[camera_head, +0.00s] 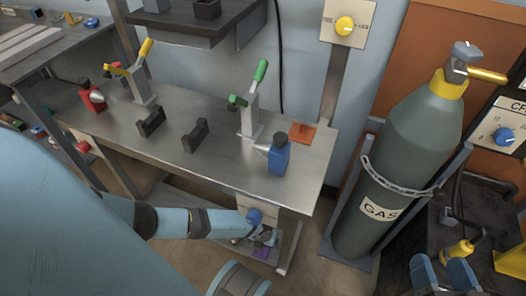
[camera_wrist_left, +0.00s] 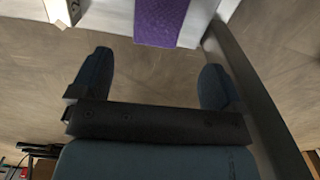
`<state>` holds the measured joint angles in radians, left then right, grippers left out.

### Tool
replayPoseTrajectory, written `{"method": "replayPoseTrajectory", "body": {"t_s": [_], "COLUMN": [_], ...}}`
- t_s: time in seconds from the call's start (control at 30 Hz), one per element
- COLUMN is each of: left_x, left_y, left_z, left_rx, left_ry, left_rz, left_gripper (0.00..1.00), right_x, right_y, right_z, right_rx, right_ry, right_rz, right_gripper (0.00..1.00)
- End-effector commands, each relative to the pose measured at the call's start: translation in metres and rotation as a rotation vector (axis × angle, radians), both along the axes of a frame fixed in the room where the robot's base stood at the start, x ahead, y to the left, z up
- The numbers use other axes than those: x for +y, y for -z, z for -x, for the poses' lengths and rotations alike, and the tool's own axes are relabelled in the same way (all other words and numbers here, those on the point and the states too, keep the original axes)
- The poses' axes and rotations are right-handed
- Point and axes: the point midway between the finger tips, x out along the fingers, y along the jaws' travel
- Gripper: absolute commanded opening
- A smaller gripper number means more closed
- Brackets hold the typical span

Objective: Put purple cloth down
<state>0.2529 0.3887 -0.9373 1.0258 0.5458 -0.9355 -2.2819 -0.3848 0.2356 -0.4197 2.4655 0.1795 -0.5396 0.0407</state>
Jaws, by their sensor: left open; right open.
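The purple cloth (camera_head: 261,253) shows as a small patch low under the front right end of the metal workbench, partly hidden by my left gripper. It also shows at the top of the left wrist view (camera_wrist_left: 161,20), flat and cut off by the frame edge. My left gripper (camera_head: 262,236) is beside it. In the left wrist view the fingers (camera_wrist_left: 155,68) are spread with nothing between them, and the cloth is beyond their tips. My right gripper (camera_head: 441,268) is open and empty at the lower right.
The workbench (camera_head: 225,165) holds clamps, a blue bottle (camera_head: 278,155), a red bottle (camera_head: 92,96) and an orange square (camera_head: 302,133). A chained gas cylinder (camera_head: 395,165) stands right of it. A bench leg (camera_wrist_left: 258,90) runs close to my left gripper.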

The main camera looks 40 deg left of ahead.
Motion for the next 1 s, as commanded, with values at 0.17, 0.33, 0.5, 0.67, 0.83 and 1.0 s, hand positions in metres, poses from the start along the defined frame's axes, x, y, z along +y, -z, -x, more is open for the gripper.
{"method": "replayPoseTrajectory", "body": {"t_s": [0.17, 0.33, 0.5, 0.67, 0.83, 1.0], "left_x": [0.001, 0.001, 0.001, 0.001, 0.001, 0.004], "left_y": [-0.039, -0.053, -0.056, -0.055, -0.055, -0.055], "left_z": [0.001, 0.001, 0.002, 0.002, 0.001, 0.000], "left_rx": [0.001, 0.002, 0.004, 0.004, 0.003, -0.001], "left_ry": [0.001, 0.002, 0.001, 0.001, 0.001, 0.000], "left_rz": [-0.001, -0.001, -0.002, -0.002, -0.002, -0.004], "left_gripper": [0.94, 0.94, 0.94, 0.94, 0.94, 0.94], "right_x": [0.003, 0.001, 0.001, 0.001, 0.001, 0.001], "right_y": [-0.015, -0.027, -0.029, -0.029, -0.028, -0.029], "right_z": [0.005, 0.005, 0.004, 0.004, 0.004, 0.004], "right_rx": [0.026, -0.017, -0.028, -0.029, -0.028, -0.033], "right_ry": [0.011, 0.024, 0.027, 0.027, 0.027, 0.023], "right_rz": [-0.051, -0.072, -0.077, -0.078, -0.077, -0.071], "right_gripper": [0.61, 0.61, 0.61, 0.61, 0.61, 0.61]}}
